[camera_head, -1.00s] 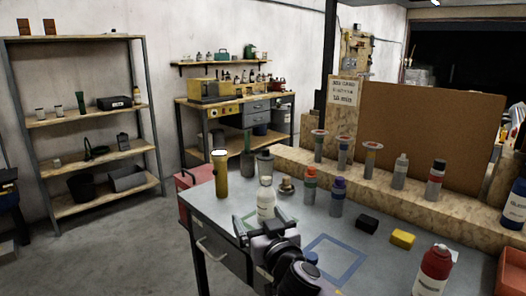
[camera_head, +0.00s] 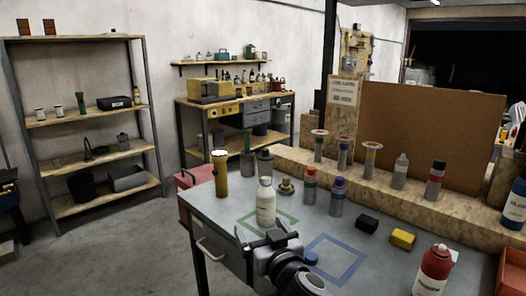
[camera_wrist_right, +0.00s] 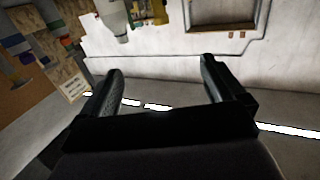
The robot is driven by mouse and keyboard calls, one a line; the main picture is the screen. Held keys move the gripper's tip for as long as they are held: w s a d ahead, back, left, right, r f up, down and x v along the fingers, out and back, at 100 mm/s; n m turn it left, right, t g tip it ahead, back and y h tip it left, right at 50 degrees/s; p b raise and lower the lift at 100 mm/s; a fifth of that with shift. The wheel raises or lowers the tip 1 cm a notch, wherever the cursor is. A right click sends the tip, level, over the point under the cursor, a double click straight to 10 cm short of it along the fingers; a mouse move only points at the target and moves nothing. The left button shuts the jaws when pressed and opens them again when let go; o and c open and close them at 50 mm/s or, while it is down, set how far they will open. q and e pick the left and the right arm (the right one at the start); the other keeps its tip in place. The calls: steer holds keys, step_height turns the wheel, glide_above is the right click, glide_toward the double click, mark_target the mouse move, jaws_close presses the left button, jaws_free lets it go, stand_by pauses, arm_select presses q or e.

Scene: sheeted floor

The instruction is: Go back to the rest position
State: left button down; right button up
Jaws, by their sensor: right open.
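My right gripper (camera_head: 270,240) is at the bottom centre of the head view, in front of a white bottle. In the right wrist view its two fingers (camera_wrist_right: 163,80) are apart with nothing between them. The white bottle (camera_head: 265,205) stands upright on the grey workbench (camera_head: 215,212), at the green square outline (camera_head: 285,219). The gripper is apart from the bottle, on its near side. My left gripper is not in view.
A yellow flashlight (camera_head: 220,176), several small bottles, a black block (camera_head: 367,223), a yellow block (camera_head: 402,239) and a red bottle (camera_head: 433,269) stand on the bench. Floor at left is open.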

steer(key=s+d+f+m+g, duration=0.1)
steer(key=s+d+f, duration=0.15)
steer(key=f, duration=0.35)
steer(key=s+d+f+g, duration=0.1)
steer(key=s+f, duration=0.3)
steer(key=f, duration=0.1)
steer(key=s+d+f+g+h, duration=0.2)
steer(key=s+d+f, duration=0.6)
steer(key=s, duration=0.4)
steer(key=s+d+f+g+h, duration=0.2)
steer(key=s+d+f, duration=0.7)
steer(key=s, duration=0.4)
steer(key=shift+m, duration=0.3)
